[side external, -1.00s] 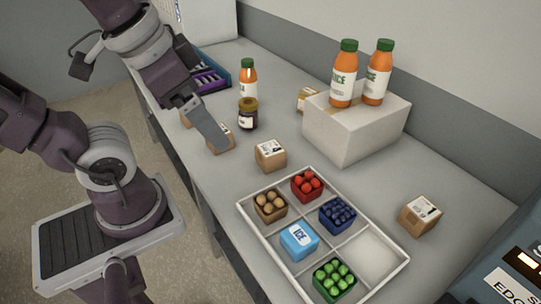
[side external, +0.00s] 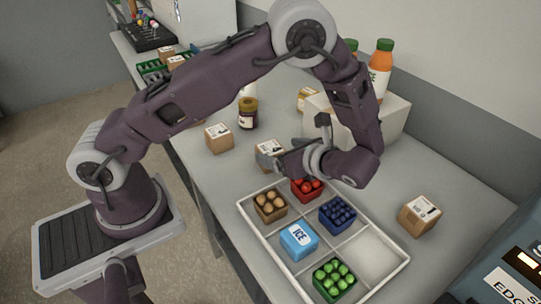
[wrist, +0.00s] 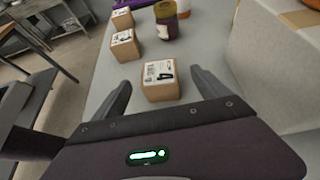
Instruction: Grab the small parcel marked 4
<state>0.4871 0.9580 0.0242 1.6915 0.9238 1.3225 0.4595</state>
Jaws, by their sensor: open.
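A small brown cardboard parcel (wrist: 160,82) with a white label bearing a dark figure that looks like a 4 stands upright on the counter in the wrist view. It also shows in the side view (side external: 267,150), partly hidden by my gripper. My gripper (wrist: 161,86) is open, one finger toward each side of this parcel, and holds nothing. In the side view it is low over the counter, just right of the parcel; I cannot tell whether the fingers touch it.
Another parcel (side external: 219,138) stands to the left, with a jar (side external: 248,113) behind it. A white divided tray (side external: 283,262) with small crates lies in front. A large pale box (side external: 395,125) carries bottles behind my arm. One parcel (side external: 420,215) stands at the right.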

